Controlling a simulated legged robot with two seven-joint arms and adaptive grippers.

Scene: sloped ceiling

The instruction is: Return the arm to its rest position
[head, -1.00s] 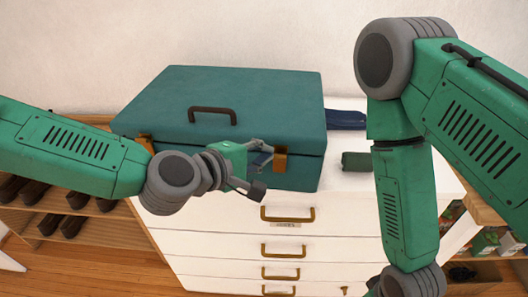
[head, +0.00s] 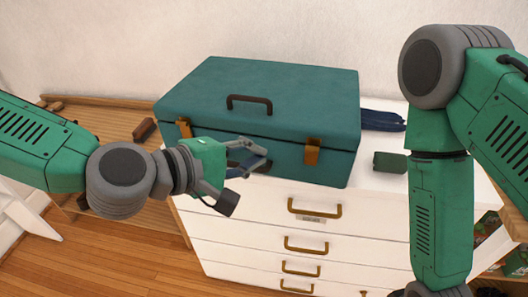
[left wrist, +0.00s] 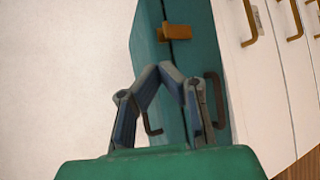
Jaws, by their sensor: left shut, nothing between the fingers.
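My left gripper (head: 256,166) is shut and empty in front of the teal case (head: 285,92), left of its right brass latch (head: 312,152). In the left wrist view the gripper's fingers (left wrist: 160,70) come together with nothing between them, and the case (left wrist: 195,65) shows behind them. I cannot tell whether the fingers touch the case. The case lid is down, with a dark handle (head: 249,103) on top. My right arm comes in from the right and runs down past the bottom edge. Its gripper is out of view.
The case stands on a white chest of drawers (head: 300,240) with brass handles. A dark green item (head: 390,162) and dark blue cloth (head: 383,121) lie right of the case. A wooden shelf unit (head: 95,112) stands at the left. Wooden floor shows below.

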